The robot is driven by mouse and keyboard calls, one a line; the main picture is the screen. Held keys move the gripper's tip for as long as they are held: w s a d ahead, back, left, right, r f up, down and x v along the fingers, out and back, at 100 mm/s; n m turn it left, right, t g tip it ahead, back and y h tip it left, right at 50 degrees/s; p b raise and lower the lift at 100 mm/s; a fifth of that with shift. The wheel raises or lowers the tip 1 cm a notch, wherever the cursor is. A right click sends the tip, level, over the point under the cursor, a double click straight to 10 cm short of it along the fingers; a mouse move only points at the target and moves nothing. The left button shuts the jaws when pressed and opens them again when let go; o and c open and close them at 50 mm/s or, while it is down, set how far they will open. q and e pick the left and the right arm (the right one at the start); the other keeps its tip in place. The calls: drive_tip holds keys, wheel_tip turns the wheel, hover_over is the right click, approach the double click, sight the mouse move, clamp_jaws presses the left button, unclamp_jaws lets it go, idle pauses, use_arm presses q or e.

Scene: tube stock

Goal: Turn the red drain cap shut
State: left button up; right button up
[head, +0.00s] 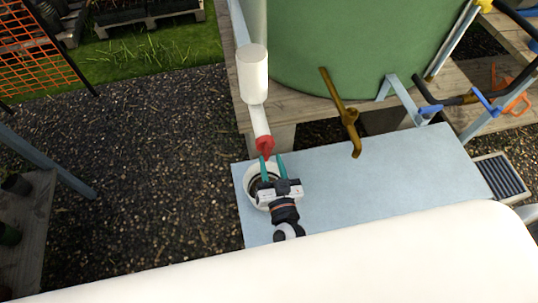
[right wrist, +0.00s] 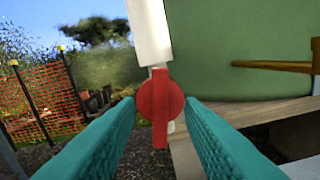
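The red drain cap (head: 265,145) sits at the lower end of a white pipe (head: 259,118) beside the green tank. In the right wrist view the red cap (right wrist: 160,104) is a round disc with a tab pointing down, under the white pipe (right wrist: 150,35). My right gripper (head: 271,160) has teal fingers just below and around the cap in the head view. In the right wrist view its fingers (right wrist: 160,112) are apart, one on each side of the cap, with small gaps visible. Whether either finger touches is hard to tell. My left gripper is not in view.
A green tank (head: 350,50) stands on a wooden platform (head: 282,105). A brown tap (head: 347,112) sticks out to the right of the pipe. Gravel lies left.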

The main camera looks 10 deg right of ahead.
sight(266, 147)
drive_tip(key=shift+w, duration=1.15)
clamp_jaws()
